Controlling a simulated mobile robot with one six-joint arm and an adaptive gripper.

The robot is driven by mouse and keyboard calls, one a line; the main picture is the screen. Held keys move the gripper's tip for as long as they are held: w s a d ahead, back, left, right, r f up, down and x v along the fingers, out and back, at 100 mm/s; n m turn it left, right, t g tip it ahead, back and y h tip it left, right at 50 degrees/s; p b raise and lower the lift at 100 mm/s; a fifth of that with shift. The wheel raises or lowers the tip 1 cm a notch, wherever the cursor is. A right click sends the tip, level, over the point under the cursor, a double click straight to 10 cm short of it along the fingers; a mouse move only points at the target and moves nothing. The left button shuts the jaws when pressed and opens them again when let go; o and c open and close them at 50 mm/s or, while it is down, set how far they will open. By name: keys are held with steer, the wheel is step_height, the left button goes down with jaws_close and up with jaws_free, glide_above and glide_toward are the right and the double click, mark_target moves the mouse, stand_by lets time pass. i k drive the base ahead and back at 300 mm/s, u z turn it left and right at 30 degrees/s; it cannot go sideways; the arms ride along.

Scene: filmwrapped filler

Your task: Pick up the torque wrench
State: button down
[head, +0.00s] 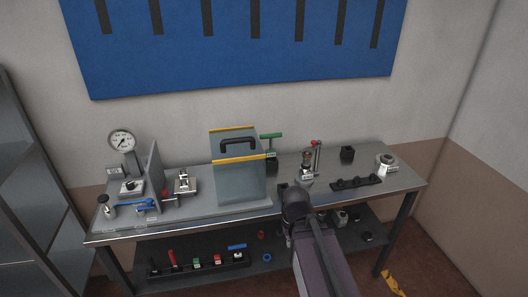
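I cannot make out a torque wrench for certain. A green T-shaped handle (271,137) stands upright behind the clear guard panel on the bench. A red-tipped upright tool (316,150) stands right of the middle. A blue-handled piece (145,204) lies at the left end by the gauge fixture. On the lower shelf, a dark rack (198,266) holds several small tools with red, green and blue parts. My dark arm reaches up from the bottom, right of centre, in front of the bench. My gripper cannot be made out.
The metal bench (230,223) carries a dial gauge (122,141), a clear guard (238,185) with yellow edges, a black holder strip (355,182) and a white ring-shaped part (386,162). A grey cabinet (35,190) stands left. A blue board (230,60) hangs behind.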

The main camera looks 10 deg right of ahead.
mark_target(272, 153)
steer(key=z, duration=0.1)
steer(key=i, duration=0.95)
steer(key=u, duration=0.05)
